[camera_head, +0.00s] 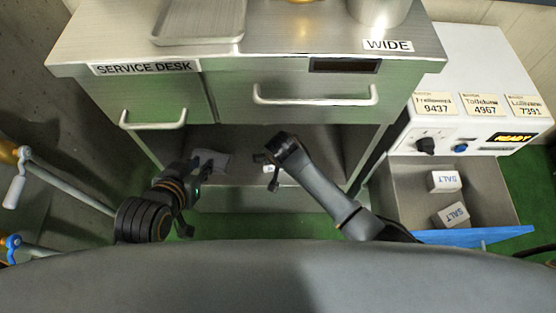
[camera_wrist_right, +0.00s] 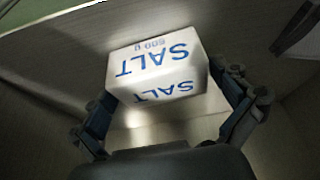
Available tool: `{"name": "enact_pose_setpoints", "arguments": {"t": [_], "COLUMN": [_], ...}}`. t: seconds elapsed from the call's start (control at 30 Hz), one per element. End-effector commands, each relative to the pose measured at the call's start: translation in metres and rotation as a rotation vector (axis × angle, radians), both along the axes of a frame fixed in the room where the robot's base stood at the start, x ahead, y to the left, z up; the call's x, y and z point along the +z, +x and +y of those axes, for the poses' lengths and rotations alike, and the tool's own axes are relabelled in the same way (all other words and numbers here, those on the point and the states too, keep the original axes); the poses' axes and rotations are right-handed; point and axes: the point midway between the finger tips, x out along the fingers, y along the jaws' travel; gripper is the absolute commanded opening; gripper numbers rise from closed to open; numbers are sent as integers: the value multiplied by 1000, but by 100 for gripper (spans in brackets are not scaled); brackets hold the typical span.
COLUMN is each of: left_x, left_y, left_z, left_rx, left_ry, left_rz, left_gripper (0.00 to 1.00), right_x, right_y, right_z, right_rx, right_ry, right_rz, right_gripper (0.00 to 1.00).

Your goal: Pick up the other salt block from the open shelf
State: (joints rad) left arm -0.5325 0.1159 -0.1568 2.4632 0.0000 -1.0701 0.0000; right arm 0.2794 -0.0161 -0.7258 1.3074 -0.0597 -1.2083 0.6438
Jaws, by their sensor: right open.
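A white salt block (camera_wrist_right: 152,65) with blue "SALT 600 g" lettering lies in the right wrist view, between the spread fingers of my right gripper (camera_wrist_right: 165,90). The fingers flank its near part; I cannot tell whether they touch it. In the head view a small white piece of it (camera_head: 268,168) shows by the right gripper, inside the open shelf (camera_head: 240,140) under the drawers; the arm hides the rest. My left gripper (camera_head: 197,172) is at the shelf's left front, dark and partly hidden by its own wrist; its finger opening is unclear.
Two salt blocks, one upper (camera_head: 444,181) and one lower (camera_head: 451,215), sit in the metal tray (camera_head: 405,190) below the white machine (camera_head: 470,75). The shelf's side walls and the drawers (camera_head: 300,95) above bound the reach. Handled rods (camera_head: 60,185) stand at left.

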Motion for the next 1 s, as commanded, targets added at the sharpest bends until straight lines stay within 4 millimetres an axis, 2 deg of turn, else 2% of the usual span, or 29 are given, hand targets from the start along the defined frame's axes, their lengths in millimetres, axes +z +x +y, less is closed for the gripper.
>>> {"name": "enact_pose_setpoints", "arguments": {"t": [0.13, 0.37, 0.7, 1.0], "left_x": [7, 8, 8, 8], "left_y": [8, 9, 9, 8], "left_z": [-3, -4, -3, -3], "left_rx": [-4, -4, -4, -3], "left_ry": [-12, -13, -12, -11], "left_rz": [-53, -58, -56, -53], "left_gripper": [21, 21, 21, 21], "right_x": [-4, -4, -4, -2], "right_y": [2, 2, 1, 2], "right_z": [0, 0, 0, 1], "right_rx": [0, 0, 0, 0], "right_ry": [0, 0, 0, 1], "right_rz": [0, 0, 1, -2], "right_gripper": [100, 100, 35, 35]}}
